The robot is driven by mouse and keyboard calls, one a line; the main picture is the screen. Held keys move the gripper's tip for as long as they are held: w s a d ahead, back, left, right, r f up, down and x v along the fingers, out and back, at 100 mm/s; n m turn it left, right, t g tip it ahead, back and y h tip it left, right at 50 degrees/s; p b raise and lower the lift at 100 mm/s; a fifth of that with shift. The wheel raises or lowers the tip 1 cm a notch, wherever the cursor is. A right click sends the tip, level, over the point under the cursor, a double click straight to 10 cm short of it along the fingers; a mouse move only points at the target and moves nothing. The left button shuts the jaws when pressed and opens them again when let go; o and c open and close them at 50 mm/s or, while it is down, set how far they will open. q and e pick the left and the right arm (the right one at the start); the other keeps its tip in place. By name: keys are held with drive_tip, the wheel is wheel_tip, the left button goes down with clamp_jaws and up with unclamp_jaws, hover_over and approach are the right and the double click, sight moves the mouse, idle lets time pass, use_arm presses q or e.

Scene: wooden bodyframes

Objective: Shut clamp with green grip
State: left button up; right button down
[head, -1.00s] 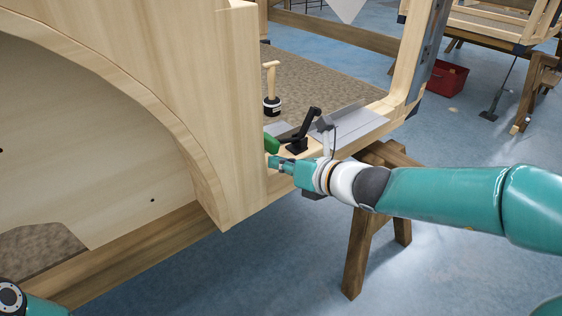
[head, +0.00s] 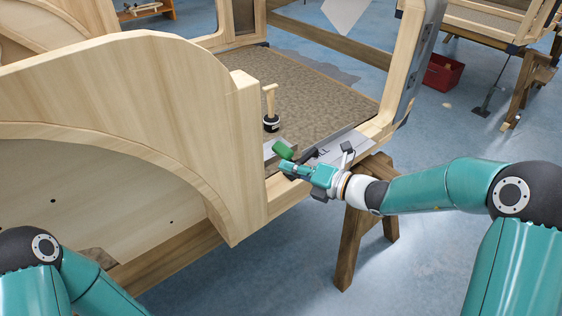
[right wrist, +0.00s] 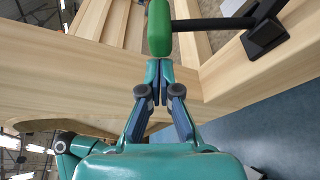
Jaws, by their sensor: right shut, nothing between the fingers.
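The clamp's green grip (head: 283,149) is near the front edge of the wooden bodyframe (head: 160,90), just right of the arched side panel. Its black lever (head: 306,157) runs right from the grip and is partly hidden behind my right gripper (head: 285,167). In the right wrist view, the green grip (right wrist: 160,27) is at top centre, with a black bar running right to a black block (right wrist: 265,38). My right gripper (right wrist: 159,72) is shut and empty, its fingertips right at the grip's near end; whether they touch I cannot tell. My left gripper is out of view.
A mallet with a wooden handle (head: 270,103) stands on the brown floor panel behind the clamp. Grey metal plates (head: 347,142) lie along the frame edge. A wooden trestle (head: 350,235) stands below. A red crate (head: 443,73) is on the blue floor, far right.

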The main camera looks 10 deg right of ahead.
sight(291, 156)
drive_tip(key=shift+w+d+r+m+p, duration=0.45)
drive_tip(key=shift+d+r+m+p, duration=0.3)
drive_tip(key=shift+p, duration=0.35)
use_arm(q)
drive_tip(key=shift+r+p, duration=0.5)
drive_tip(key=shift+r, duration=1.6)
use_arm(e)
drive_tip(key=shift+w+d, duration=0.2)
drive_tip(key=shift+d, duration=0.15)
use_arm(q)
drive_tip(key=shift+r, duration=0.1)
use_arm(e)
drive_tip(key=shift+d, duration=0.1)
